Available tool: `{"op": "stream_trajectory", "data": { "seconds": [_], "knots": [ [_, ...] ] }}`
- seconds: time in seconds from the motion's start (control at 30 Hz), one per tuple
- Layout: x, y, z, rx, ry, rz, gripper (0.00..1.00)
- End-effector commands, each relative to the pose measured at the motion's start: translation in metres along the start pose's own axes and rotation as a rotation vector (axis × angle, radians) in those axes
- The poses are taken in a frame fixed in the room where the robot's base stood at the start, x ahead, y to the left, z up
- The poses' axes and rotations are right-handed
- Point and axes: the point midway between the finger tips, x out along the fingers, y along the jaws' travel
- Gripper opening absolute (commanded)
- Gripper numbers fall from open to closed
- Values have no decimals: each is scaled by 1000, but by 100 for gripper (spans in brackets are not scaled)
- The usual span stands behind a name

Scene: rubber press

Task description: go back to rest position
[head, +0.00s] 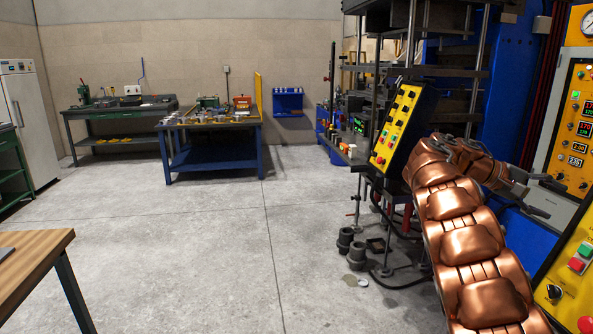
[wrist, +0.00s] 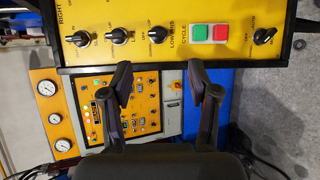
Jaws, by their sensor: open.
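My gripper (head: 548,198) is at the right of the head view, at the end of my copper-coloured arm. Its two dark fingers are apart, with nothing between them. In the wrist view my gripper (wrist: 160,85) also shows open and empty. Ahead of the fingers there is a yellow control panel (wrist: 180,50) with black knobs, a green button (wrist: 200,33) and a red button (wrist: 221,33). I cannot tell how far the fingertips are from this panel.
A yellow button panel (head: 398,128) hangs close to my arm by the press. A gauge cabinet (head: 575,130) stands at the right edge. A blue workbench (head: 212,160) stands at the back, and a wooden table (head: 35,255) at lower left. The concrete floor between is clear.

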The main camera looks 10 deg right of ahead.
Motion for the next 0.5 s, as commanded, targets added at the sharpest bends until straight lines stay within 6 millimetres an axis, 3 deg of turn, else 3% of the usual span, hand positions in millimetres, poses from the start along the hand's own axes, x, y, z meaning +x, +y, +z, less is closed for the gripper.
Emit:
{"op": "stream_trajectory", "data": {
  "seconds": [0.27,0.5],
  "knots": [
    [-26,-13,43,-24,27,-98,60],
    [-46,-44,89,-42,64,-232,60]
  ]
}}
